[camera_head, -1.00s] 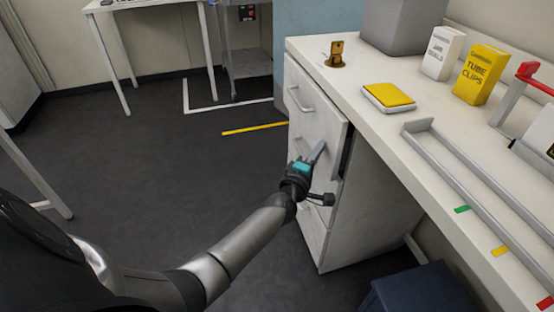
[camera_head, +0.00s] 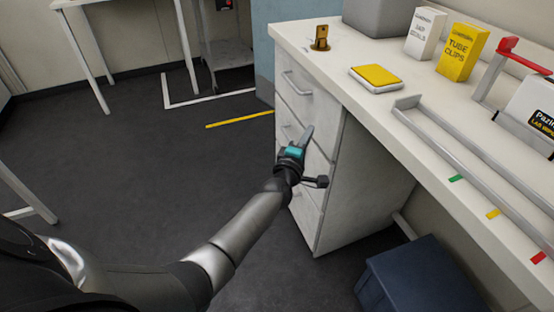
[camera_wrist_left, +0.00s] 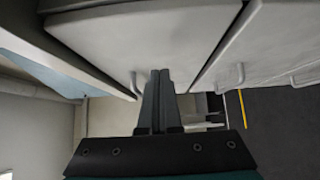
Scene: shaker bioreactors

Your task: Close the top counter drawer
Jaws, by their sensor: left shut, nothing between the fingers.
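The top counter drawer (camera_head: 308,92) is the upper front of the white drawer unit under the counter. Its front looks flush with the unit, with no open gap along its side. Its bar handle (camera_head: 297,84) is on the front. The drawer front (camera_wrist_left: 150,40) and its handle (camera_wrist_left: 134,84) also show in the left wrist view. In the left wrist view the closed fingers (camera_wrist_left: 160,74) overlap the drawer front beside the handle; contact cannot be told. My right gripper is out of view.
Lower drawers (camera_head: 306,200) sit beneath. The counter (camera_head: 345,100) holds a yellow-topped pad (camera_head: 375,78), boxes and a metal rail (camera_head: 470,165). A dark blue bin (camera_head: 420,280) stands under the counter. The floor left of the drawers is clear.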

